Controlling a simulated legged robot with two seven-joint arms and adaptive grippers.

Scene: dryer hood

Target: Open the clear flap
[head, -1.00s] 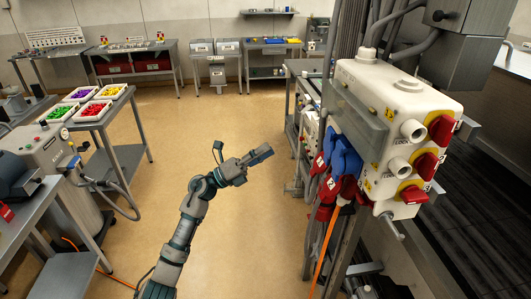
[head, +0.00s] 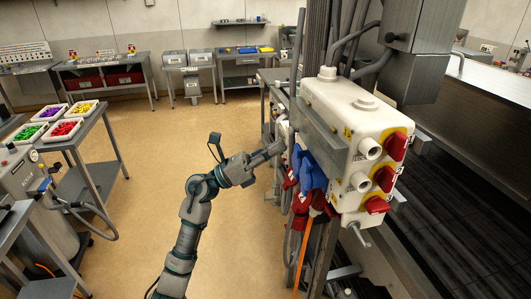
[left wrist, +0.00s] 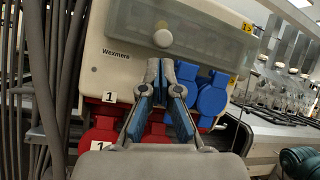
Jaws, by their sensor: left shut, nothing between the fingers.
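The clear flap (left wrist: 190,25) is a see-through cover on the front of the cream electrical box. It looks closed, with a round pale knob (left wrist: 162,38) at its lower edge. My left gripper (head: 278,147) is shut and empty, just left of the box. In the left wrist view its fingertips (left wrist: 161,66) appear just below the knob; I cannot tell whether they touch the box. My right gripper is not in view.
Blue socket covers (left wrist: 212,95) and red sockets (left wrist: 100,135) sit below the flap. Red rotary switches (head: 397,145) are on the box's right side. Cables and pipes run beside it. A table with colored trays (head: 67,128) stands at left; the floor between is clear.

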